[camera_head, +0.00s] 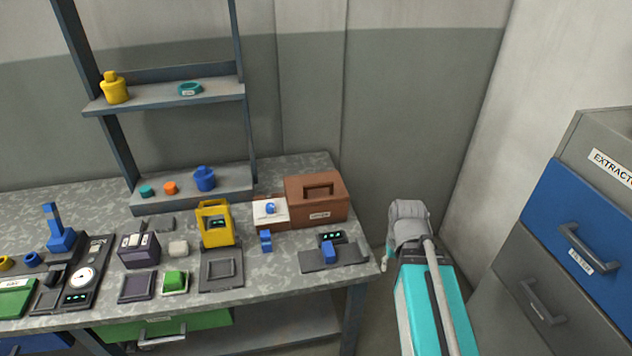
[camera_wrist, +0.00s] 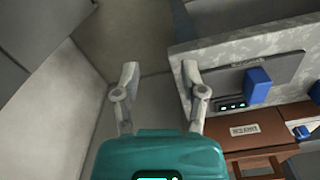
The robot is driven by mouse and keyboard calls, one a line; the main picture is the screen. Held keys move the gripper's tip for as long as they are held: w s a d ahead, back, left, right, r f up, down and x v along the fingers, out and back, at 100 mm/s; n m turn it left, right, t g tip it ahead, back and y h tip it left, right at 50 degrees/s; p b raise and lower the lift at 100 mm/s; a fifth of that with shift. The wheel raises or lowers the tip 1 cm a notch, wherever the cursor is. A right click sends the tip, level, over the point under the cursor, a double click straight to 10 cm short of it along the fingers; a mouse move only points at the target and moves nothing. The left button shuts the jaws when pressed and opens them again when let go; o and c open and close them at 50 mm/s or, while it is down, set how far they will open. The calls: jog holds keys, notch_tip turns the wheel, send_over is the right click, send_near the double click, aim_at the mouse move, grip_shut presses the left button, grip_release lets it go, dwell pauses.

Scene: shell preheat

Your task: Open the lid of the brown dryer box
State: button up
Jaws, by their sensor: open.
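The brown dryer box (camera_head: 331,210) stands near the back right of the grey speckled workbench. Its lid is closed, with a brown handle (camera_head: 319,190) on top and a small label on the front. The box also shows at the lower right of the wrist view (camera_wrist: 240,140), partly cut off by the picture edge. My gripper (camera_wrist: 158,78) is open and empty. It is off the right end of the bench, apart from the box.
A dark panel with a display and blue block (camera_head: 345,256) lies in front. A yellow device (camera_head: 215,224) stands farther left. Drawers (camera_head: 585,235) stand at the right. The floor beside the bench is free.

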jog(key=w+a+r+n+p, duration=0.1)
jog(key=w+r+n+p, duration=0.2)
jog(key=w, duration=0.2)
notch_tip(320, 180, up, 17)
jog(key=n+p, duration=1.7)
jog(key=n, duration=0.1)
send_over(318, 184)
jog(key=shift+f+b, duration=0.2)
jog(key=shift+b, duration=0.2)
notch_tip(318, 184, down, 14)
jog(key=b, duration=1.3)
jog(key=shift+r, duration=0.25)
grip_shut()
